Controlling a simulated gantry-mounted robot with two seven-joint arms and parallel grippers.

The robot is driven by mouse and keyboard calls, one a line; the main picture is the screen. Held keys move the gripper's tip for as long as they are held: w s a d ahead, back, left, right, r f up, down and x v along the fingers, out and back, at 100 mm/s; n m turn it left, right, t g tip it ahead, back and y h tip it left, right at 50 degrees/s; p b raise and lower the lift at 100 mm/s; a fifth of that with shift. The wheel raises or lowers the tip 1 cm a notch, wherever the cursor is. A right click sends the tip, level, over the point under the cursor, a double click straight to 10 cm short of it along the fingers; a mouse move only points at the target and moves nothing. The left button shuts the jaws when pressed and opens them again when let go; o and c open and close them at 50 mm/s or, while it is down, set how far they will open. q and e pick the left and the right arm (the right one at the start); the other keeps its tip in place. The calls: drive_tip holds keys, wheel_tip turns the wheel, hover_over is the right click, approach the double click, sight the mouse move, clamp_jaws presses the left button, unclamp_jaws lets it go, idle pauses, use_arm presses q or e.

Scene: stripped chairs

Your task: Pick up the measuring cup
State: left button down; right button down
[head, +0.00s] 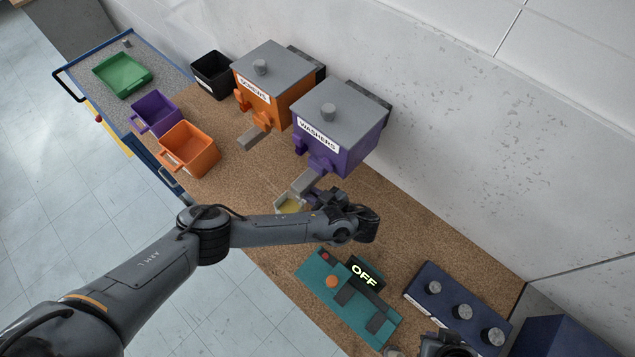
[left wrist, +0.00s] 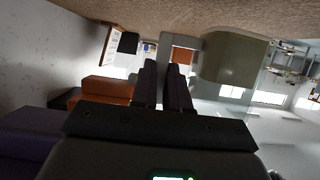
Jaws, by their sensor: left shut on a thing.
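The measuring cup (head: 290,205) is a small translucent container with something yellowish inside. It sits below the spout of the purple WASHERS dispenser (head: 335,145) in the head view. My left gripper (head: 312,196) is at its right side, shut on it, though the arm partly hides the grip. In the left wrist view, the two dark fingers (left wrist: 165,88) are close together, with the olive-grey cup (left wrist: 230,60) just right of their tips. A dark part of my right gripper (head: 447,345) shows at the bottom edge; its fingers cannot be made out.
An orange dispenser (head: 270,95) stands left of the purple one. Orange (head: 190,152), purple (head: 155,115) and black (head: 211,75) bins stand at the left. A teal panel reading OFF (head: 345,300) and a blue block with knobs (head: 460,305) lie at right.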

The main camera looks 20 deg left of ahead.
use_arm(q)
drive_tip(key=s+a+p, duration=0.1)
drive_tip(key=s+p, duration=0.1)
drive_tip(key=s, duration=0.1)
drive_tip(key=s+a+p, duration=0.1)
drive_tip(key=s+p, duration=0.1)
drive_tip(key=s+a+p, duration=0.1)
drive_tip(key=s+p, duration=0.1)
drive_tip(key=s, duration=0.1)
drive_tip(key=shift+s+r+p, duration=0.2)
drive_tip(key=shift+s+p, duration=0.1)
drive_tip(key=shift+s, duration=0.05)
drive_tip(key=shift+s+a+f+p, duration=0.1)
drive_tip(key=shift+s+a+p, duration=0.3)
drive_tip(key=shift+s, duration=0.35)
drive_tip(key=shift+s+a+p, duration=0.2)
drive_tip(key=shift+s+p, duration=0.25)
drive_tip(key=shift+s, duration=0.3)
drive_tip(key=shift+s+a+f+p, duration=0.1)
drive_tip(key=shift+s+a+p, duration=0.3)
drive_tip(key=shift+s, duration=0.35)
drive_tip(key=shift+d, duration=0.1)
drive_tip(key=c, duration=1.7)
unclamp_jaws()
drive_tip(key=shift+c, duration=0.2)
clamp_jaws()
